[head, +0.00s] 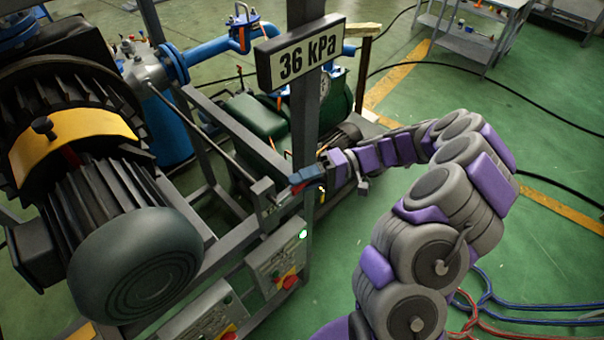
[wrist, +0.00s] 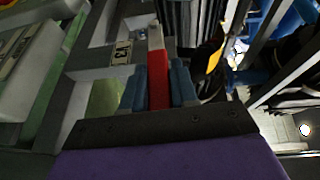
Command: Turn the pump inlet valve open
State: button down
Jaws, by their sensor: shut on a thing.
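My gripper (head: 306,176) reaches in from the right to the grey upright of the pump frame. In the wrist view its two blue fingers (wrist: 158,88) are closed on both sides of a red valve handle (wrist: 157,72) with a pale end, which points away from my wrist. I take this handle to be the pump inlet valve's lever. In the head view the fingers mostly hide the handle, and the valve body cannot be made out.
A large finned pump (head: 130,240) fills the left. Control boxes (head: 280,262) with red knobs sit below my gripper. Blue pipes (head: 212,48) run behind. Hoses (head: 530,305) lie on the green floor at right.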

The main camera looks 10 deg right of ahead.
jog(key=shift+w, duration=0.15)
jog(key=c, duration=1)
grip_release()
jog(key=shift+w+f, duration=0.1)
jog(key=shift+w, duration=0.1)
jog(key=shift+o, duration=0.2)
jog(key=shift+s, duration=0.2)
jog(key=shift+w+d, duration=0.1)
jog(key=shift+d, duration=0.05)
